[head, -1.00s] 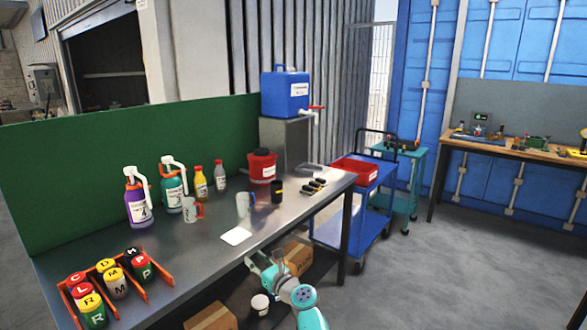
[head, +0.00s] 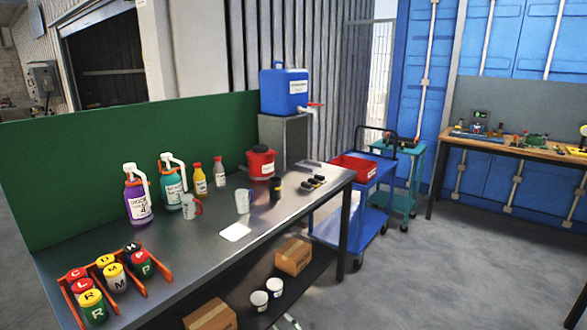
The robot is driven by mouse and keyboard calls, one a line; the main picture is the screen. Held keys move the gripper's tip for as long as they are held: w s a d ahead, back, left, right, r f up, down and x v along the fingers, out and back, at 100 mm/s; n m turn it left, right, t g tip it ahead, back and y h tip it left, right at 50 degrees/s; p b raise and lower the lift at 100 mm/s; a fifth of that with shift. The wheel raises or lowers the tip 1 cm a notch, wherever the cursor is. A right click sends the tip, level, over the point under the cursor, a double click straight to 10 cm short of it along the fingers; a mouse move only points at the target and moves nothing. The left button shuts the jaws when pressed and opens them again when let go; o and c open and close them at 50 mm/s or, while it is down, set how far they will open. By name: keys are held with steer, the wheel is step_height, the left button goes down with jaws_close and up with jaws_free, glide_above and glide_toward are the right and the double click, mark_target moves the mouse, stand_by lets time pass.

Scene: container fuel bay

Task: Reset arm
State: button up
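My gripper is not in view now. A small pale piece shows at the bottom edge of the head view, and I cannot tell whether it is part of my arm. The steel workbench (head: 190,250) stands in front with its objects upright on it. Two mugs, a grey one (head: 191,207) and a pale one (head: 243,201), stand near the middle. A white card (head: 235,232) lies flat in front of them.
Purple (head: 137,203) and teal (head: 172,186) pump bottles stand along the green panel (head: 100,180). An orange rack (head: 70,312) holds several lidded jars at front left. A blue water container (head: 284,92) stands on a steel box. A blue cart (head: 350,232) stands right; floor right is clear.

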steer(key=s+d+f+n+h, duration=0.1)
steer(key=s+d+f+n, duration=0.1)
steer(key=s+d+f, duration=0.45)
steer(key=s+d+f+n+h, duration=0.2)
steer(key=s+f, duration=0.1)
steer(key=s, duration=0.7)
steer(key=s+d+n+h, duration=0.1)
steer(key=s+d+n, duration=0.25)
steer(key=s, duration=0.65)
steer(key=s+d+n+h, duration=0.2)
steer(key=s+d+n, duration=0.15)
steer(key=s, duration=0.55)
steer(key=s+d+r+n+h, duration=0.1)
steer(key=s+d+r+n, duration=0.15)
steer(key=s, duration=0.45)
steer(key=s+d+r+n, duration=0.2)
steer(key=s+r, duration=0.1)
steer(key=s, duration=0.4)
steer(key=s+d+r+n+h, duration=0.1)
steer(key=s+r+n, duration=0.7)
steer(key=s+r, duration=0.4)
step_height(320, 180, up, 4)
steer(key=shift+s+f+t, duration=0.15)
steer(key=shift+t, duration=0.25)
